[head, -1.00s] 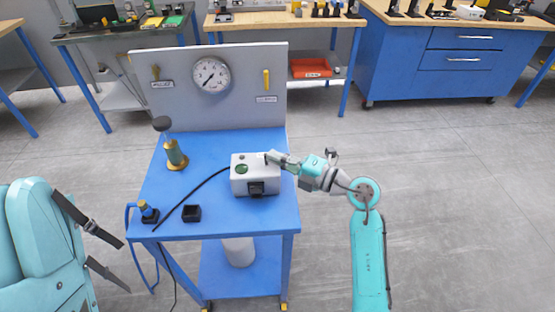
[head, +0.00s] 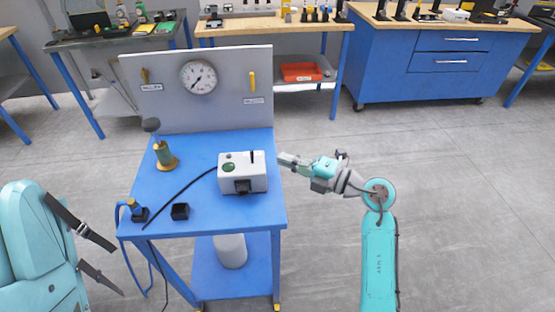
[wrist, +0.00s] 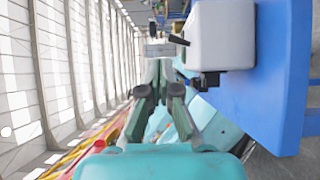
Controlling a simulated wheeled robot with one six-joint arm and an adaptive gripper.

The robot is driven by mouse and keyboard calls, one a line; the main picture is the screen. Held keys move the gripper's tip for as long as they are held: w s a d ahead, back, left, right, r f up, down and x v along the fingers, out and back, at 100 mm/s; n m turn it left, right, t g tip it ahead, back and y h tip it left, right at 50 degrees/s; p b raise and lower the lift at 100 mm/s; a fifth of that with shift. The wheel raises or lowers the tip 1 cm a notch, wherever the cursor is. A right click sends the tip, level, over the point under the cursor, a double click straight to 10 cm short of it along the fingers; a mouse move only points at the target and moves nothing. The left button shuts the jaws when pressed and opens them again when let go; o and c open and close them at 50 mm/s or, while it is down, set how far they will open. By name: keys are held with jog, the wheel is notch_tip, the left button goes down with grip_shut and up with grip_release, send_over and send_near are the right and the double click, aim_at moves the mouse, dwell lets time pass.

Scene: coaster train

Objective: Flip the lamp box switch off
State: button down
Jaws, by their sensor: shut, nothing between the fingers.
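The lamp box (head: 256,180) is a pale grey box on the blue cart, with a green round lamp (head: 228,167) on top at the left. Its black switch lever (head: 252,156) stands up near the right end of the top. In the wrist view the box (wrist: 222,35) is at upper right and the lever (wrist: 179,40) juts left from it. My gripper (head: 283,160) is shut and empty, just right of the box with a small gap. In the wrist view my gripper (wrist: 160,62) points forward beside the box. I cannot tell whether the lamp is lit.
The blue cart top (head: 200,215) holds a brass post with a black knob (head: 165,158), a small black tray (head: 180,211) and a black cable. A grey panel with a gauge (head: 198,77) rises behind.

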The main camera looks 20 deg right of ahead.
jog(key=r+v, duration=0.1)
jog(key=v, duration=0.5)
jog(key=shift+s+d, duration=0.2)
jog(key=shift+d, duration=0.05)
jog(key=shift+a, duration=0.1)
jog(key=s+a+m+t, duration=0.75)
jog(key=s+a, duration=0.45)
jog(key=s, duration=0.3)
jog(key=s+d+f+m+g+h, duration=0.1)
jog(key=s+f+m+g+h, duration=0.2)
jog(key=s+f+m+h, duration=0.2)
jog(key=s+d+f+m+g+h, duration=0.1)
jog(key=s+f+m+g+h, duration=0.3)
jog(key=s+f+m, duration=0.5)
jog(key=s+m+h, duration=0.1)
jog(key=s+m, duration=0.2)
jog(key=s, duration=0.5)
jog(key=shift+d+m+h, duration=0.2)
jog(key=shift+m+h, duration=0.15)
jog(key=shift+h, duration=0.05)
